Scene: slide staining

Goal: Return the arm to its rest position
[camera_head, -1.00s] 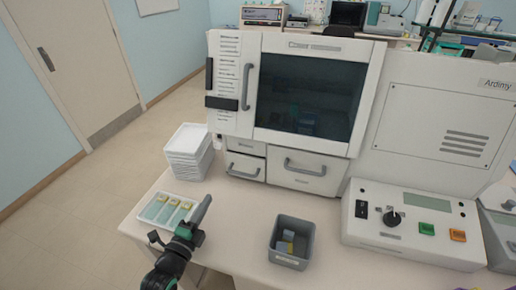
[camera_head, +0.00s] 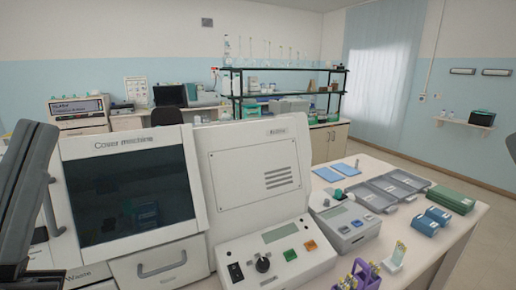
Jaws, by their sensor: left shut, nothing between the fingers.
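A control unit with a knob and buttons (camera_head: 276,255) and a smaller device (camera_head: 345,222) stand on the bench. Grey trays (camera_head: 372,199), green boxes (camera_head: 450,199), blue boxes (camera_head: 426,221) and a purple rack (camera_head: 357,276) lie to the right. A black shelf (camera_head: 290,69) stands behind.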

